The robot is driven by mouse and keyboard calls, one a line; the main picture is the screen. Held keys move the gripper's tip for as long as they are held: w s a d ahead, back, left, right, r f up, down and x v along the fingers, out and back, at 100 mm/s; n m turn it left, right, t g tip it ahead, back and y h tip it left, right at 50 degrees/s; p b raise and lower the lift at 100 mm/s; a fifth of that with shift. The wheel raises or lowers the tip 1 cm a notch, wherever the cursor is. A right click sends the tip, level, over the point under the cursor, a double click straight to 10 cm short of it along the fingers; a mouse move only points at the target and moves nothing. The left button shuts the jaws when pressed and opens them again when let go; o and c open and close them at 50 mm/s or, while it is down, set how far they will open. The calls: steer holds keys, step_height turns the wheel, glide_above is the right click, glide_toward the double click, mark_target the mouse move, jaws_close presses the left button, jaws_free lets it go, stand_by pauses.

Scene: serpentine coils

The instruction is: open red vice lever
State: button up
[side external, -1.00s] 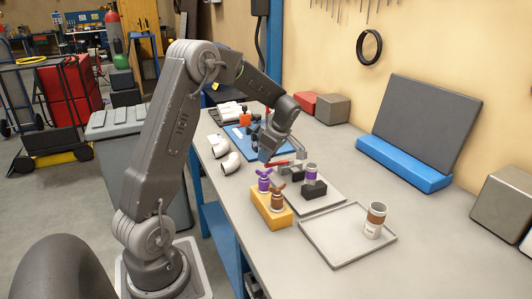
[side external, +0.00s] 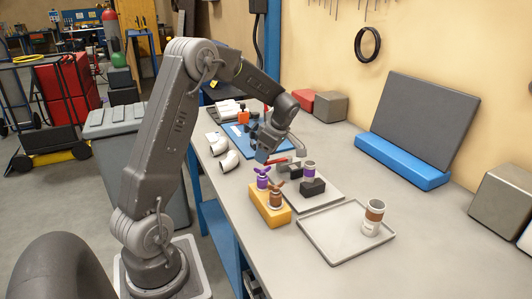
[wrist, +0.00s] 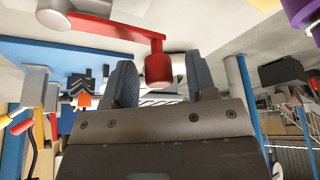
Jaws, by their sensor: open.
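The red vice lever (wrist: 105,28) runs across the top of the wrist view. It goes from a grey metal pivot at the left to a red knob (wrist: 158,68) at its right end. My gripper (wrist: 160,72) is open, with one dark finger on each side of the knob. I cannot tell whether either finger touches it. In the side view the lever (side external: 278,162) shows as a short red bar just below my gripper (side external: 264,158). The vice body is small there and its details are unclear.
A yellow block (side external: 268,208) with purple and brown winged pieces stands near the vice. A light tray (side external: 335,243) holds a brown-and-white cup (side external: 373,217). White pipe elbows (side external: 229,160) lie at the left bench edge. A blue mat (side external: 240,136) lies behind.

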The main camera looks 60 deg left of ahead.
steer(key=v, duration=1.3)
steer(key=shift+w+r, duration=0.15)
steer(key=shift+r, duration=0.25)
steer(key=shift+d, duration=0.1)
